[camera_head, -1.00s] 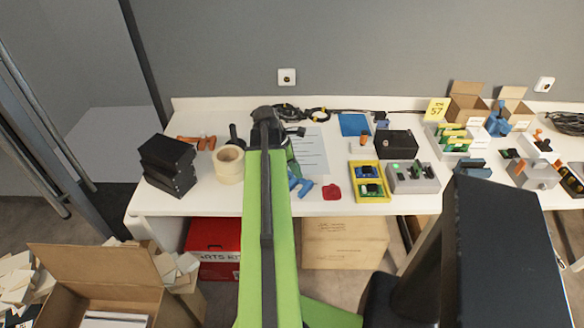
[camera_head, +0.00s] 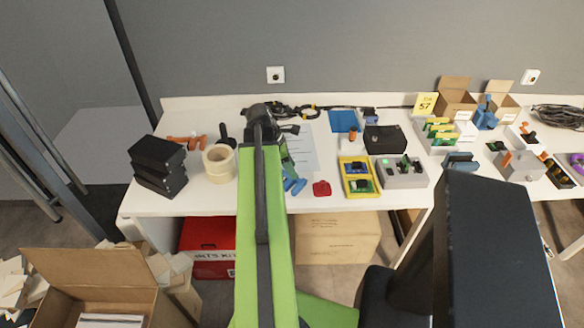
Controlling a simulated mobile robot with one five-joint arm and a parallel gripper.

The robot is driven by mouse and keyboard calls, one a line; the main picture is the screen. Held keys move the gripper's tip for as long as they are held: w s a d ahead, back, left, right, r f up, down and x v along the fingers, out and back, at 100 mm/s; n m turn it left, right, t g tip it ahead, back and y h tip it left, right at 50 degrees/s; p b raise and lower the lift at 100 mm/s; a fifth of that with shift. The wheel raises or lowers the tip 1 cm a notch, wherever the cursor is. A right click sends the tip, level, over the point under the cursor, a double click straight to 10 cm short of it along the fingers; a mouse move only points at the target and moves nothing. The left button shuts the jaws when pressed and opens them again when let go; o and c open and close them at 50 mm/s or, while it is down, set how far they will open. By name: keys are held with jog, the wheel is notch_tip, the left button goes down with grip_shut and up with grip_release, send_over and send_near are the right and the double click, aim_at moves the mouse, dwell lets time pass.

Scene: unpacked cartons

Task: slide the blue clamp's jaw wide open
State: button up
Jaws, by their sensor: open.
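A small blue tool (camera_head: 293,185), which looks like the blue clamp, lies on the white table (camera_head: 225,201) near its front edge. It shows just right of my green arm, which may hide part of it. I cannot make out how far its jaw stands open. My arm reaches up over the table and bends at a black joint. A dark green and black part of it shows behind, above the blue tool. My gripper is hidden behind the arm, so I cannot see whether it touches the tool.
A red piece (camera_head: 321,188) and a yellow tray (camera_head: 356,190) lie to the right of the blue tool. Tape rolls (camera_head: 219,163), orange clamp-like pieces (camera_head: 187,142) and black boxes (camera_head: 158,166) are at left. Another blue device (camera_head: 485,117) stands by the cartons at right.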

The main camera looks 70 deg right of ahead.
jog(key=p+v, duration=1.4)
jog(key=v, duration=0.2)
jog(key=shift+r, duration=0.2)
